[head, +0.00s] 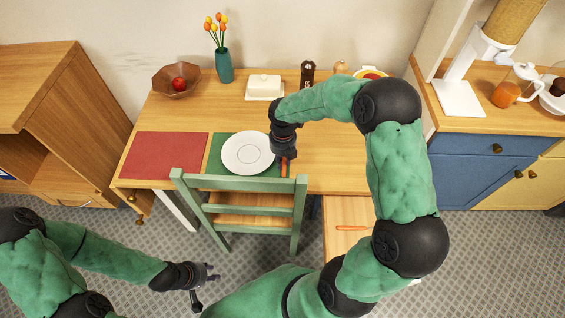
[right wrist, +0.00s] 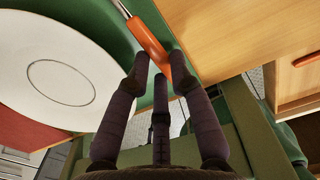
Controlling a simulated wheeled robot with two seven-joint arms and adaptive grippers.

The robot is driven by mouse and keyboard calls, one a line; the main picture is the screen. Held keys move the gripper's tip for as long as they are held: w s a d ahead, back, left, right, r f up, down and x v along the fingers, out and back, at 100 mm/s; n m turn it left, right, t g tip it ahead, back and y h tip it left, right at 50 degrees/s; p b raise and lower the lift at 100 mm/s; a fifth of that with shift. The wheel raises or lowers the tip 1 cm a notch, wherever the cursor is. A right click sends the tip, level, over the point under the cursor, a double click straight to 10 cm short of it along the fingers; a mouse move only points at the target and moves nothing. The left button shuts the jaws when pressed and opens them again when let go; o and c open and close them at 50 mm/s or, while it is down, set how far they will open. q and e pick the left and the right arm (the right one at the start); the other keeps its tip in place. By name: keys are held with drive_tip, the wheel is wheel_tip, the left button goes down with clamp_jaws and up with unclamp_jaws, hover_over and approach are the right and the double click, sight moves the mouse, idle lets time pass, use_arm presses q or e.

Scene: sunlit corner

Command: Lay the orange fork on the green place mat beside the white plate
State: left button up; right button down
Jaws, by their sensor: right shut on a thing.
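The orange fork (right wrist: 150,40) has an orange handle and a metal front end. My right gripper (head: 284,157) is shut on its handle, beside the right side of the white plate (head: 248,152). In the right wrist view the fork lies over the green place mat's (right wrist: 133,33) right edge strip; I cannot tell whether it touches the mat. The green place mat (head: 214,157) is under the plate and mostly hidden by it. My left gripper (head: 206,284) is open and empty, low over the floor left of centre.
A green chair (head: 240,183) stands at the table's front edge. A red mat (head: 165,155) lies left. A butter dish (head: 264,86), a pepper mill (head: 307,73), a bowl (head: 176,80) and a vase (head: 223,66) stand at the back. Another orange-handled item (head: 352,228) lies in an open drawer.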

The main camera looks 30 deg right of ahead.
drive_tip(key=shift+f, duration=0.5)
drive_tip(key=shift+r, duration=0.1)
drive_tip(key=c, duration=1.1)
unclamp_jaws()
wheel_tip(320, 180, up, 12)
drive_tip(key=p, duration=0.4)
drive_tip(key=shift+p, duration=0.4)
